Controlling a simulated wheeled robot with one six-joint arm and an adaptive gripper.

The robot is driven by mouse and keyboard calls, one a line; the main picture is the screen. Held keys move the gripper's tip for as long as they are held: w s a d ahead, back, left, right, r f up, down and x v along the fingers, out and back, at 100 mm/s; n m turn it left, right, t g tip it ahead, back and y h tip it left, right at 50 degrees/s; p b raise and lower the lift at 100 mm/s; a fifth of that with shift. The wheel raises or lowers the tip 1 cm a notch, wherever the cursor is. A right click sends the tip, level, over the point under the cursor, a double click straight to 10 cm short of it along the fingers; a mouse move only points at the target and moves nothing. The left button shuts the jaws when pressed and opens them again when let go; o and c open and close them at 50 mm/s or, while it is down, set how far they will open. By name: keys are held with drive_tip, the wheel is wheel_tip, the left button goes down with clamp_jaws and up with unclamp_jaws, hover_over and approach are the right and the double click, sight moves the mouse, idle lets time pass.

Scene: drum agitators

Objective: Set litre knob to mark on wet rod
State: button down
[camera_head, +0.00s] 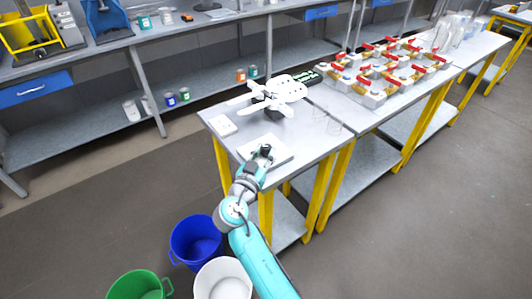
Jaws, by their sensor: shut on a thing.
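My gripper (263,155) is at the near end of the grey table (222,139), low over a pale flat plate or box (281,147). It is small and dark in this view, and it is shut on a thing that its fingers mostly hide. I cannot make out a litre knob, its mark or a wet rod for certain. A white bladed piece (275,93), like an agitator, lies farther back on the same table.
Red-handled valves (385,62) crowd the table behind. Blue (197,240), white (222,281) and green (138,287) buckets stand on the floor. A shelved bench (120,45) runs along the back.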

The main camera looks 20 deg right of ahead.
drive_tip(key=m+g+h, duration=0.3)
drive_tip(key=m+g, duration=0.1)
drive_tip(key=g, duration=0.1)
drive_tip(key=w+m+g+h, duration=0.1)
drive_tip(key=m+g+h, duration=0.1)
drive_tip(key=g, duration=0.1)
drive_tip(key=shift+w+a+r+h, duration=0.1)
drive_tip(key=shift+a+h, duration=0.2)
drive_tip(key=shift+a, duration=0.1)
drive_tip(key=m+g, duration=0.1)
drive_tip(key=g, duration=0.1)
drive_tip(key=m+g+h, duration=0.1)
drive_tip(key=m+g, duration=0.1)
drive_tip(key=shift+w+g, duration=0.2)
drive_tip(key=shift+g, duration=0.2)
drive_tip(key=shift+w+m+g, duration=0.1)
drive_tip(key=shift+m+g, duration=0.9)
drive_tip(key=shift+g, duration=0.2)
drive_tip(key=shift+d+g, duration=0.1)
drive_tip(key=shift+g, duration=0.2)
drive_tip(key=shift+f, duration=0.2)
drive_tip(key=c, duration=0.8)
unclamp_jaws()
drive_tip(key=shift+c, duration=0.2)
drive_tip(key=shift+r, duration=0.1)
wheel_tip(320, 180, up, 10)
drive_tip(key=shift+f, duration=0.1)
